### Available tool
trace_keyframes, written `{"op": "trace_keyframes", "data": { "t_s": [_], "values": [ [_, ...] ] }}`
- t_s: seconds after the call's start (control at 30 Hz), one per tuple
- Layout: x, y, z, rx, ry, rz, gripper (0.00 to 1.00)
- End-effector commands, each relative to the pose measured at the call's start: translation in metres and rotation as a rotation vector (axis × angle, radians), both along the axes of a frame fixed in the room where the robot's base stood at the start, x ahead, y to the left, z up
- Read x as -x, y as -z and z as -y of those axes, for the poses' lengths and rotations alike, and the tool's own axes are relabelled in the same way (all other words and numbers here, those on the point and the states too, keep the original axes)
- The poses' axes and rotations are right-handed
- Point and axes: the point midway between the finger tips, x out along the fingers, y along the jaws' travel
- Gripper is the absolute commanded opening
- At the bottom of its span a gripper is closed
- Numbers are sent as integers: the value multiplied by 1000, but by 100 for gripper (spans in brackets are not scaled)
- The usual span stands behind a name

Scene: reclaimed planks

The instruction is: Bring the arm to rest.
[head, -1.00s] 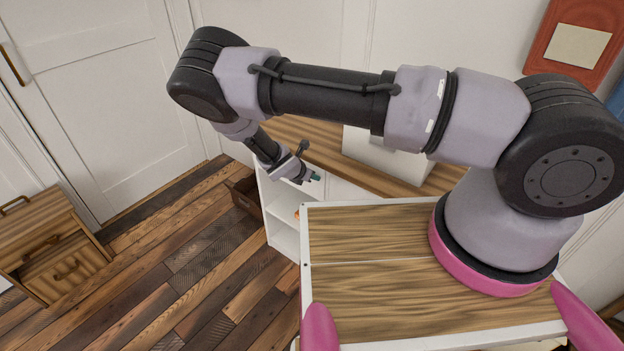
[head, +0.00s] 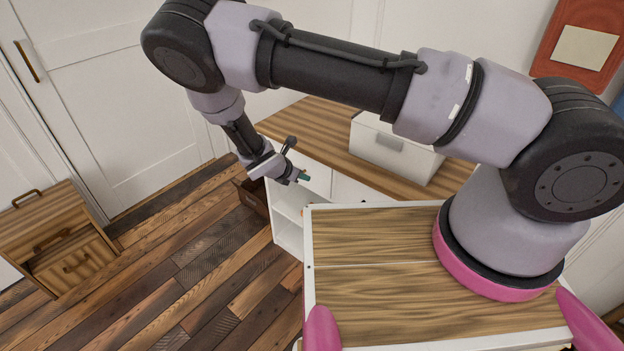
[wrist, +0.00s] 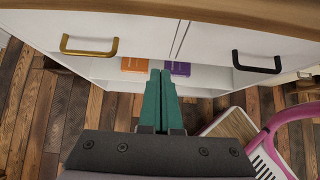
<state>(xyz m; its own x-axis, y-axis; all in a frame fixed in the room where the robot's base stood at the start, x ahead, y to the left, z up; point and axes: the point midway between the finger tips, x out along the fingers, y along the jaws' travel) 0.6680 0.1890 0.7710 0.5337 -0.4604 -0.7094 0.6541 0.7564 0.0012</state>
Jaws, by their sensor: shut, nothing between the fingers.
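My gripper (head: 304,177) is at the end of my arm in the head view, low in front of the white cabinet with a wooden top (head: 330,128). In the wrist view its teal fingers (wrist: 161,82) are together with nothing between them. They point toward the cabinet's open lower shelf, below two closed fronts. My arm reaches out to the left from its base and bends down at the elbow.
An orange box (wrist: 134,65) and a purple box (wrist: 180,69) are on the shelf. A white box (head: 395,148) stands on the cabinet top. A brown crate (head: 253,196) is on the floor beside the cabinet. A wooden drawer unit (head: 62,240) stands left; the plank floor (head: 190,270) between is clear.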

Motion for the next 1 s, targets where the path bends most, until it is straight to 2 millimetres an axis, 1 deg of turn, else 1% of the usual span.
{"op": "trace_keyframes", "data": {
  "t_s": [0.03, 0.1, 0.23, 0.37, 0.47, 0.57, 0.67, 0.7, 0.87, 0.9, 0.97, 1.0],
  "values": [
    [4, -6, -4, -2, -1, 0, 0],
    [8, -11, -8, -1, -1, 1, 0],
    [13, -17, -11, -1, -1, -1, 0],
    [13, -20, -12, -6, 8, 1, 0],
    [9, -33, -9, -48, 69, 11, 0],
    [2, -63, -1, -136, 196, 31, 0],
    [-7, -104, 12, -252, 375, 59, 0],
    [-9, -121, 18, -301, 450, 72, 0],
    [-15, -189, 47, -484, 742, 120, 0],
    [-16, -206, 55, -529, 812, 131, 0],
    [-16, -231, 67, -595, 918, 149, 0],
    [-15, -248, 76, -641, 987, 161, 0]
  ]
}}
